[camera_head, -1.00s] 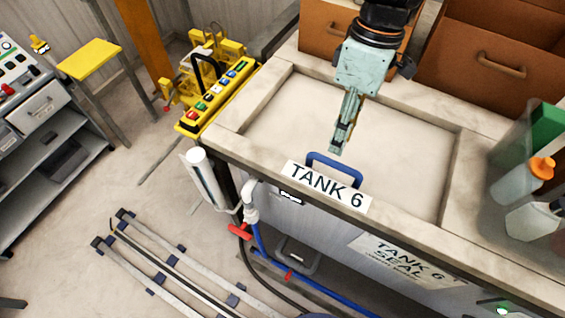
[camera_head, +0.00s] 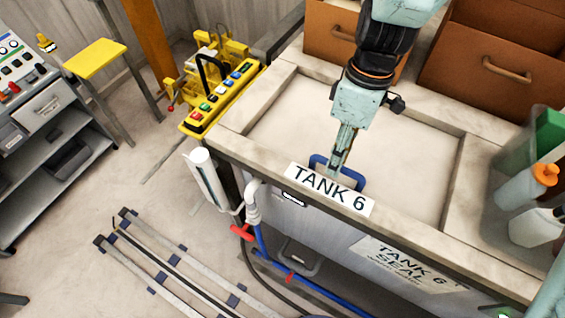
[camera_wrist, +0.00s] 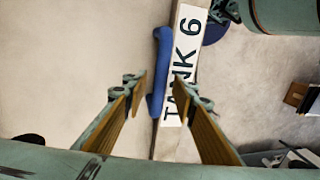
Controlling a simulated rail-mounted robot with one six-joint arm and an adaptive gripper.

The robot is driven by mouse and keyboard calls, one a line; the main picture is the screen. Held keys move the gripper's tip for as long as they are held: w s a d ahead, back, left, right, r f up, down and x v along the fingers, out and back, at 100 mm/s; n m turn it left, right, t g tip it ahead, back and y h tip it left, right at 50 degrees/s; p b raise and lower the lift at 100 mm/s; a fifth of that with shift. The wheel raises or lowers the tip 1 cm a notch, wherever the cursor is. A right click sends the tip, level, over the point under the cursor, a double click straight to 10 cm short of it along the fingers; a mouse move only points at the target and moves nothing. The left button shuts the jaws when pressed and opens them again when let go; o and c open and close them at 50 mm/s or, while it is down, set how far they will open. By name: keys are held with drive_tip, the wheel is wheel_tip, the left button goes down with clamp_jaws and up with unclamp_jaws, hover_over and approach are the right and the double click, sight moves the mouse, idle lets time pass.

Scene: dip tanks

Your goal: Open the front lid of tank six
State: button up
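The front lid of tank six is a flat pale panel (camera_head: 285,125) set in the bench top. A blue bar handle (camera_head: 317,159) stands near its front edge, behind the white "TANK 6" label (camera_head: 328,190). My gripper (camera_head: 334,172) points down at the handle and hides part of it in the head view. In the wrist view my gripper (camera_wrist: 160,85) is open, and the blue handle (camera_wrist: 161,65) shows between its two fingers with gaps on both sides. The label (camera_wrist: 184,60) is beside the handle. The lid lies flat. Whether the fingers reach down around the bar cannot be told.
Brown drawer boxes (camera_head: 500,62) stand behind the lid. Bottles (camera_head: 527,187) stand at the right. A yellow button panel (camera_head: 222,97) is at the left corner. A white cylinder (camera_head: 205,176) and pipes are on the tank's front left. The lid top is otherwise clear.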

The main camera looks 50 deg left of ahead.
drive_tip(key=shift+c, duration=0.2)
clamp_jaws()
